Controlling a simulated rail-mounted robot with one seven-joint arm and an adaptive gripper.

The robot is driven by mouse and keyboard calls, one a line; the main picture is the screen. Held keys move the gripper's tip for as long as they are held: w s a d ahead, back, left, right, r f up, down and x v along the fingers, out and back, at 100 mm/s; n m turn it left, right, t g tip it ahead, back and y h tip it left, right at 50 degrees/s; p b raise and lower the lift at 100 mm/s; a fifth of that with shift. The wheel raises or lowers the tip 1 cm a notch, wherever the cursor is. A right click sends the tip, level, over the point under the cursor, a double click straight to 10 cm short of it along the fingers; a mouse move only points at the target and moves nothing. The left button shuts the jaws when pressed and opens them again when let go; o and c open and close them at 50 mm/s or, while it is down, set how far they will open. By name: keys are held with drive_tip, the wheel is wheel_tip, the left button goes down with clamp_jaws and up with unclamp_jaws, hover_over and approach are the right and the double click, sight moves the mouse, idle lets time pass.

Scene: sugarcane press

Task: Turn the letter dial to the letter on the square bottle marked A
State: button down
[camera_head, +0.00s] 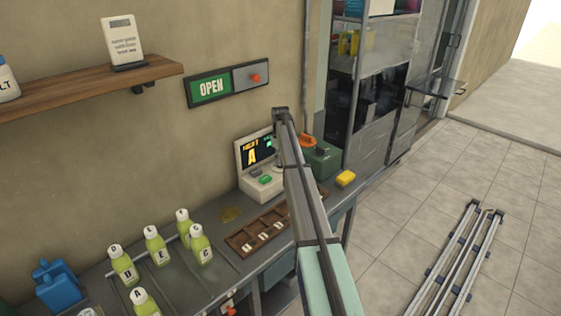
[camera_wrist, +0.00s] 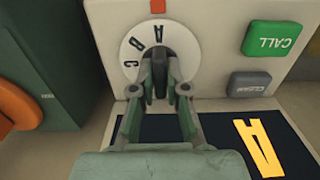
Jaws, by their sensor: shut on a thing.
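The A sits at the top of the wrist view, directly under the red mark (camera_wrist: 157,6). My gripper (camera_wrist: 160,88) is shut on the dark knob (camera_wrist: 159,70) at the dial's middle, and its fingers hide the dial's lower part. In the head view my arm partly covers the machine (camera_head: 262,187), whose screen (camera_head: 254,152) shows a yellow A. Several square green bottles stand on the counter; the front one (camera_head: 142,303) seems to bear an A on its cap.
A green box (camera_head: 322,163) with an orange part stands beside the machine. A brown tray (camera_head: 240,240) and a yellow block (camera_head: 346,178) are on the counter.

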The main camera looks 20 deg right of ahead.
idle(0.3)
drive_tip(key=c, duration=1.2)
unclamp_jaws()
wheel_tip(320, 180, up, 12)
